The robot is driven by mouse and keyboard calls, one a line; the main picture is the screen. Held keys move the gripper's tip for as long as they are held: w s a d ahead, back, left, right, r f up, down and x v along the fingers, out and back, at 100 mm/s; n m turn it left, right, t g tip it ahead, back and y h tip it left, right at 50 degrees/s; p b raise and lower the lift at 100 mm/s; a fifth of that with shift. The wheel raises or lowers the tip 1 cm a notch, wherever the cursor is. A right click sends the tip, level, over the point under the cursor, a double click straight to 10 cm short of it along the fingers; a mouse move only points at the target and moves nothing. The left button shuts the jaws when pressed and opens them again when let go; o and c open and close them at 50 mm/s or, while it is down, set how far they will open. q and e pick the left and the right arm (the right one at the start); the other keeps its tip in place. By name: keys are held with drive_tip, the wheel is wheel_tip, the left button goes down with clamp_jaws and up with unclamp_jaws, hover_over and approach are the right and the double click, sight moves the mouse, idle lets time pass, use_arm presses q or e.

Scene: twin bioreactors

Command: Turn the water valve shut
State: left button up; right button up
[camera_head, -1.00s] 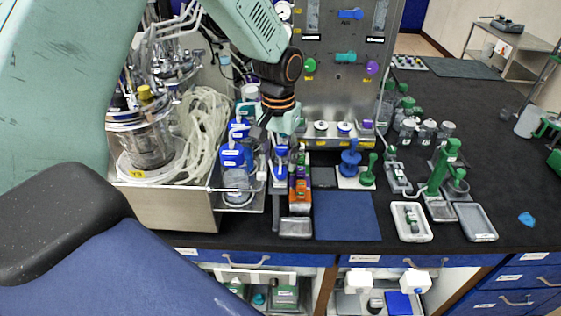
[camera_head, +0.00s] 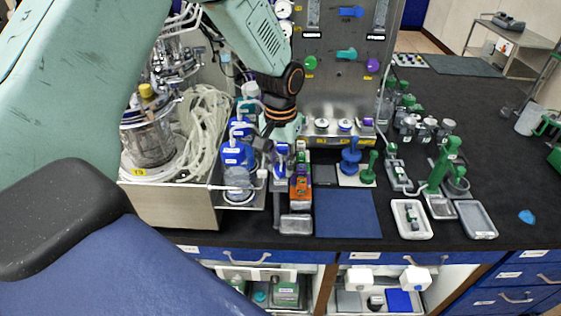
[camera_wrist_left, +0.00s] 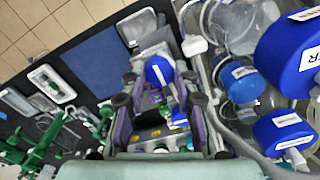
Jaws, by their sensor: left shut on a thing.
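My left gripper (camera_head: 281,158) points down among the items in front of the steel panel. In the left wrist view, the same gripper (camera_wrist_left: 158,95) has its purple-grey fingers on both sides of a blue round-topped piece (camera_wrist_left: 158,70). They are shut on it; the contact itself is partly hidden. I cannot tell for sure whether this piece is the water valve. The panel (camera_head: 325,85) carries a blue handle (camera_head: 350,12), a teal handle (camera_head: 346,55), a green knob (camera_head: 310,63) and a purple knob (camera_head: 372,65). My right gripper is not in view.
Blue-capped bottles (camera_head: 237,153) stand close left of the gripper, with looped tubing (camera_head: 205,125) and a glass vessel (camera_head: 147,135) behind. An orange item (camera_head: 300,188) is close right. A blue mat (camera_head: 347,213) lies bare in front. Green-handled stands (camera_head: 436,170) are farther right.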

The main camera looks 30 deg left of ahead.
use_arm(q)
drive_tip(key=shift+a, duration=0.1)
drive_tip(key=shift+c, duration=0.8)
clamp_jaws()
